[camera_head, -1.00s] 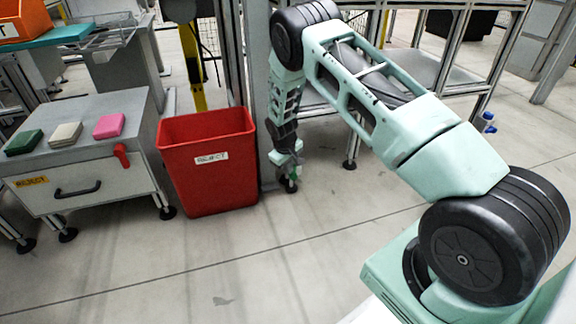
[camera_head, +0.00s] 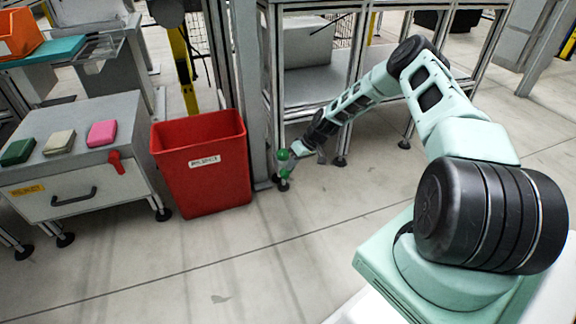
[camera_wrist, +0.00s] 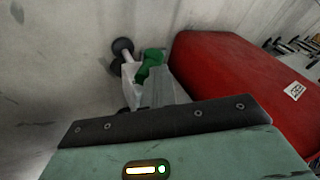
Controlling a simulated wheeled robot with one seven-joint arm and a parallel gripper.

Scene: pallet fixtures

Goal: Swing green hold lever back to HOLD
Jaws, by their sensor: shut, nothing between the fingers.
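The green hold lever (camera_head: 282,155) is a small green part low beside the grey upright post, right of the red bin. In the wrist view the green lever (camera_wrist: 150,66) shows just beyond my fingers, by a pale bracket (camera_wrist: 129,82) and a dark round foot. My gripper (camera_head: 318,153) is just right of the lever, low above the floor. In the wrist view my gripper (camera_wrist: 160,80) is shut, with its grey fingers overlapping the lever's near side. I cannot tell whether they touch it. The lever's lower part is partly hidden.
The red reject bin (camera_head: 203,170) stands close left of the lever. The grey post (camera_head: 247,90) and the metal frame table (camera_head: 318,85) stand behind. A grey drawer cabinet (camera_head: 75,170) with coloured blocks is at far left. The floor in front is clear.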

